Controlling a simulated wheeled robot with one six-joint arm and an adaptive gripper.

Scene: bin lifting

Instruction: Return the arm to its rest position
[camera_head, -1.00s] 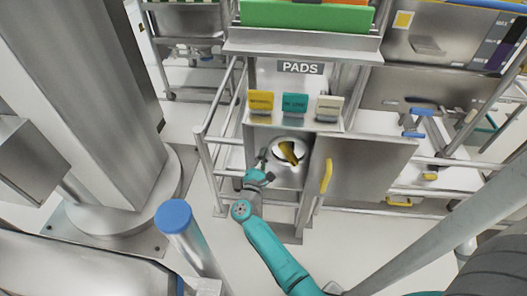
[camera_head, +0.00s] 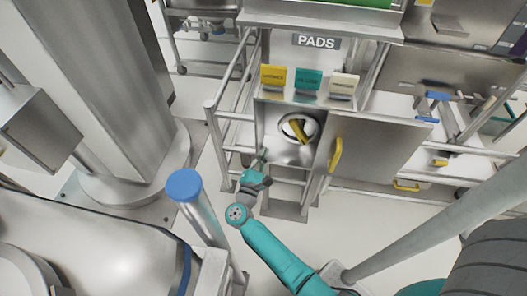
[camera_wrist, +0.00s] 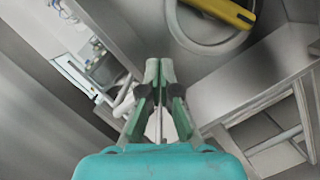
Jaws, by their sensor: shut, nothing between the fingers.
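My teal arm (camera_head: 275,255) reaches up from the bottom of the head view toward the open cabinet under the PADS sign. My gripper (camera_head: 262,156) is at the left front of the cabinet, small in that view. In the wrist view my gripper (camera_wrist: 160,64) has its fingertips close together with nothing between them. A round bin opening (camera_head: 299,127) with a yellow handle-like piece (camera_head: 298,131) lies inside the cabinet, to the right of my gripper. The bin's rim also shows in the wrist view (camera_wrist: 186,42), above and apart from the fingers.
The cabinet door (camera_head: 375,155) with a yellow handle (camera_head: 335,155) stands open on the right. Metal rails (camera_head: 214,135) run along the left. A blue-topped post (camera_head: 185,185) stands left of my arm, and a thick column (camera_head: 105,90) behind it. Yellow, teal and white cards (camera_head: 308,82) sit above.

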